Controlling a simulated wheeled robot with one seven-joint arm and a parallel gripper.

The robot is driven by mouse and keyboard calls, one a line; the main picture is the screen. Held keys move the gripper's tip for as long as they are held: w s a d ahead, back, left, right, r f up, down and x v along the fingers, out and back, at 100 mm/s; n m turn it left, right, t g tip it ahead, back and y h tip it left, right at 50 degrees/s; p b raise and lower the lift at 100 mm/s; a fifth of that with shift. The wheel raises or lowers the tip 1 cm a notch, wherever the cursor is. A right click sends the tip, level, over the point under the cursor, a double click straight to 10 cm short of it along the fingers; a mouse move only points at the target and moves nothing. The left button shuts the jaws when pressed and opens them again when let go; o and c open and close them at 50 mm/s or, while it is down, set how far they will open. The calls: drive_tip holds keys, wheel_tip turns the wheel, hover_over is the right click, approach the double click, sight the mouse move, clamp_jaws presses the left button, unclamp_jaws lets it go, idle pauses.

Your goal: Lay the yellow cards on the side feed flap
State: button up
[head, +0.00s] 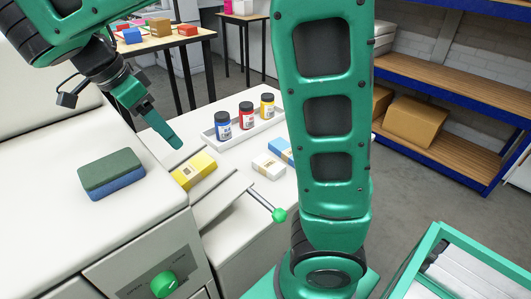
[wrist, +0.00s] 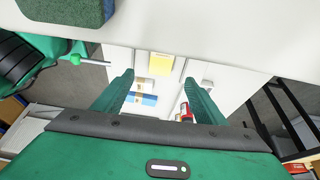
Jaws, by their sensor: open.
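The yellow cards (head: 195,171) are a banded pack beside the white machine, close to its edge. They also show in the wrist view (wrist: 161,63), just past the fingertips and roughly centred between them. A slanted white panel with a green-knobbed rod (head: 279,215), which looks like the side feed flap (head: 222,203), is just in front of the pack. I cannot tell whether the pack touches it. My gripper (head: 174,143) is above and behind the pack. In the wrist view its two fingers (wrist: 158,79) are apart with nothing between them.
A green-and-blue sponge (head: 111,175) lies on the machine top (head: 50,220). A white card pack (head: 268,166) and a blue one (head: 281,150) lie on the white counter. A tray (head: 248,133) holds blue, red and yellow jars. Shelving (head: 450,85) stands at right.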

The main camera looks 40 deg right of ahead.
drive_tip(key=s+d+f+n+y, duration=0.15)
drive_tip(key=s+d+n, duration=0.25)
drive_tip(key=s+d, duration=0.5)
drive_tip(key=s+d+f+n+y, duration=0.1)
drive_tip(key=s+d+f+n, duration=0.3)
drive_tip(key=d, duration=0.8)
drive_tip(key=s+f+n+y, duration=0.2)
drive_tip(key=s+f+n, duration=0.1)
drive_tip(key=s, duration=0.7)
drive_tip(key=shift+s+f, duration=0.15)
drive_tip(key=shift+f, duration=0.1)
